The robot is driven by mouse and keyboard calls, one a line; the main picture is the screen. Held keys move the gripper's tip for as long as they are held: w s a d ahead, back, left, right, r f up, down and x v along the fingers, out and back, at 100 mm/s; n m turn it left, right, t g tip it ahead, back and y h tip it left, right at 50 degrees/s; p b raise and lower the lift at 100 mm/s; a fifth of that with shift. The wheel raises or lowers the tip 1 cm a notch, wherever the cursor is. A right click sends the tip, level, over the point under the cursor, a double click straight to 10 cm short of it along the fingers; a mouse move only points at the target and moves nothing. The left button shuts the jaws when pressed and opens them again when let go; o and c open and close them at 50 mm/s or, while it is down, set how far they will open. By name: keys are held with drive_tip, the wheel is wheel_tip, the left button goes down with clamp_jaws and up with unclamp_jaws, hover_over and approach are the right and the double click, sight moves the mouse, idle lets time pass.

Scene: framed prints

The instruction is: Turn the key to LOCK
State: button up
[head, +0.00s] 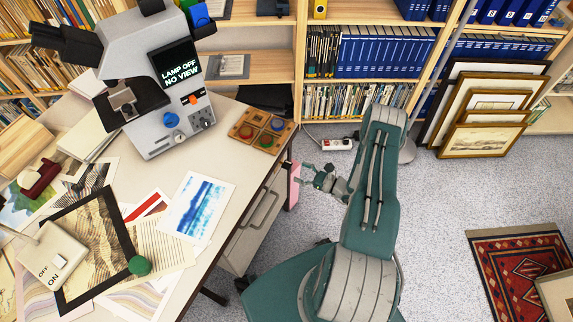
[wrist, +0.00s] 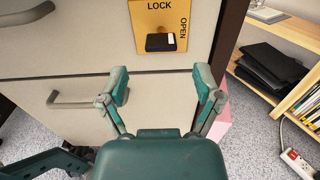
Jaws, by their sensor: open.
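A key with a black head (wrist: 160,43) sits in an orange-yellow plate (wrist: 145,20) on the front of a pale drawer (wrist: 90,45) in the wrist view. The plate reads LOCK at the top and OPEN down its right side. The key's wide head lies roughly level, pointing across toward the OPEN side. My gripper (wrist: 162,82) is open and empty, its two fingers apart just below the key and not touching it. In the head view my gripper (head: 318,172) is beside the desk's right edge; the key and plate are hidden there.
Drawer handles (wrist: 80,100) stick out left of my gripper. A pink object (wrist: 222,128) is at the desk's side. The desk (head: 228,150) bears a grey machine (head: 165,125) and prints. Framed pictures (head: 485,110) lean on shelves.

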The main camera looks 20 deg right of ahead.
sight(287, 165)
drive_tip(key=x, duration=0.5)
drive_tip(key=shift+w+a, duration=0.1)
drive_tip(key=shift+w, duration=0.2)
drive_tip(key=c, duration=1.1)
